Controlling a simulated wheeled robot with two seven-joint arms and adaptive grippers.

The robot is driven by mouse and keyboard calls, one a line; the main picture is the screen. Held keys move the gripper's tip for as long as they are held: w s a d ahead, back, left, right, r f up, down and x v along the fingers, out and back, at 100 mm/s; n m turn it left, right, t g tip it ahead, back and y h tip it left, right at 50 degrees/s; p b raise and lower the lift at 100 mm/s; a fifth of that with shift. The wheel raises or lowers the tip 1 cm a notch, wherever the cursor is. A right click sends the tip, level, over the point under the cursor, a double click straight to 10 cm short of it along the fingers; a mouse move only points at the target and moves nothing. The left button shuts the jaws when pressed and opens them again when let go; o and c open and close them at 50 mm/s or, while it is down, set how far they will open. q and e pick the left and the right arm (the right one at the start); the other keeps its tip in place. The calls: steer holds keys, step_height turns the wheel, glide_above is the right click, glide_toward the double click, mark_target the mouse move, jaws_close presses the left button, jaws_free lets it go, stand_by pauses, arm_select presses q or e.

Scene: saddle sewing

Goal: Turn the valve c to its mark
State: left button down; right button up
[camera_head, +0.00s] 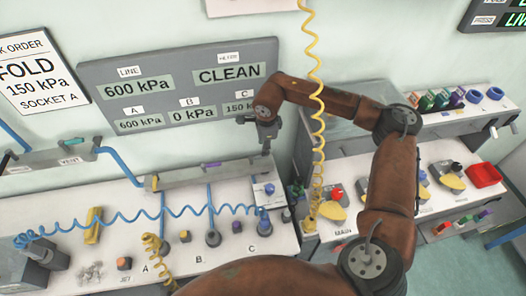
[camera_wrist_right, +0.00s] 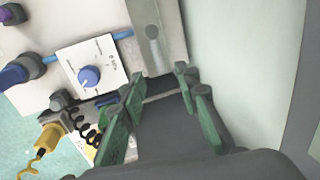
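A blue round knob (camera_head: 269,188) sits on a white plate above the bench letter C. I take it for valve c. In the right wrist view the knob (camera_wrist_right: 88,76) shows a pointer line and a small "kPa" scale, too small to read fully. My right gripper (camera_head: 266,149) hangs above and behind the knob, apart from it. In the right wrist view its green-padded fingers (camera_wrist_right: 158,86) are spread with nothing held between them. The knob lies left of the fingers there. My left gripper is not in view.
A grey pressure board (camera_head: 180,85) stands behind. A pipe (camera_head: 205,174) runs along the bench's back. A coiled blue hose (camera_head: 110,222) ends near C. A yellow coiled hose (camera_head: 318,130) hangs right of my gripper. A yellow connector (camera_wrist_right: 48,138) and black coil lie near the plate.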

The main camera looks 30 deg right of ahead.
steer(key=r, duration=0.2)
steer(key=s+r, duration=0.1)
steer(key=r, duration=0.2)
steer(key=shift+a+r, duration=0.1)
steer(key=shift+a, duration=0.05)
